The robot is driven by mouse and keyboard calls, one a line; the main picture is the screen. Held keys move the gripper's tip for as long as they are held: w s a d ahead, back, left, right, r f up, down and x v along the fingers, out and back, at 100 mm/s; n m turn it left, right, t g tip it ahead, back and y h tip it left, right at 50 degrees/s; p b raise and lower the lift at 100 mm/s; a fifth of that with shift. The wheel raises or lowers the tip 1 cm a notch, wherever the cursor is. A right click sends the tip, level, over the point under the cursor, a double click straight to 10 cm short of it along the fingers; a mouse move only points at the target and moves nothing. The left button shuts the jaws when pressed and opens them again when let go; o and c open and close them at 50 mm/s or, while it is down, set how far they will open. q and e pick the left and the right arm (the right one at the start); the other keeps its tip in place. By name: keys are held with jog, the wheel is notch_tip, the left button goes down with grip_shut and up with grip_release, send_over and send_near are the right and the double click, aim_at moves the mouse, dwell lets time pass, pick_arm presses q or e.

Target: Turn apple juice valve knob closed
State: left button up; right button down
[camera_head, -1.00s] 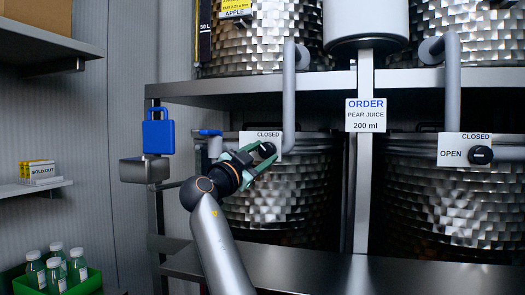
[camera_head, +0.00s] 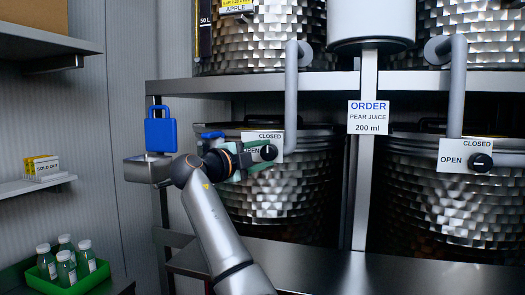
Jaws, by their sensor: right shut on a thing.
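The apple juice valve knob (camera_head: 268,152) is a small black knob on a white plate (camera_head: 264,136) marked CLOSED at the top and OPEN at the left. It sits in front of the left lower steel tank, below the tank labelled APPLE (camera_head: 236,6). A pale mark on the knob looks close to upright; its exact angle is hard to read. My right gripper (camera_head: 262,154) is shut on the knob from the left, and its fingers and wrist hide part of the OPEN word. My left gripper is not in view.
A second black knob (camera_head: 480,162) sits on a similar plate at the right. An order sign (camera_head: 367,117) for pear juice, 200 ml, hangs between the tanks. Grey pipes come down beside both plates. A green crate (camera_head: 84,283) of bottles stands at the lower left.

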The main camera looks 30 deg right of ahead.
dwell(0.3)
jog(key=shift+c, duration=1.5)
grip_release()
jog(key=b+v, duration=0.2)
jog(key=v, duration=1)
jog(key=shift+s+a+b, duration=0.15)
jog(key=shift+a+b, duration=0.1)
jog(key=shift+b, duration=0.15)
